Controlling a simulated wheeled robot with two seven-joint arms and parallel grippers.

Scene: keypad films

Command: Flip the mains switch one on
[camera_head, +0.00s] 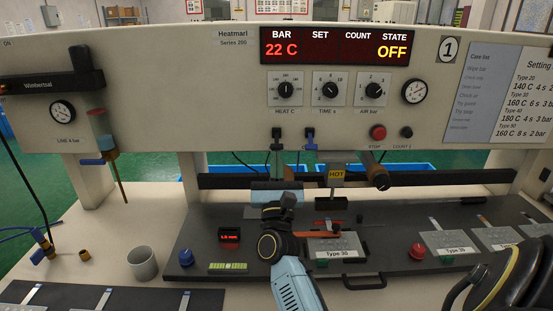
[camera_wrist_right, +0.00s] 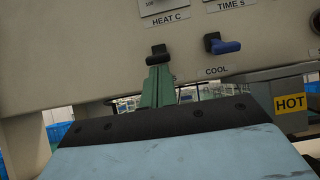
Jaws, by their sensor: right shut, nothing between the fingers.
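The press front panel (camera_head: 235,100) carries a display (camera_head: 335,47) reading 22 C and OFF, and a plate with the number 1 (camera_head: 450,48). A small black lever switch (camera_head: 277,133) sits below the HEAT C dial; its label is hidden. It also shows in the right wrist view (camera_wrist_right: 157,50). My right gripper (camera_head: 277,152) points up at the panel just below this switch. In the right wrist view its green fingers (camera_wrist_right: 157,72) are together and empty, with tips at or very near the switch's underside; contact is unclear. My left gripper is out of view.
A blue lever (camera_wrist_right: 222,44) by the COOL label sits right of the black switch. A HOT-marked block (camera_head: 336,175) hangs to the right of my gripper. A red STOP button (camera_head: 378,132) is farther right. A grey cup (camera_head: 142,263) stands on the table.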

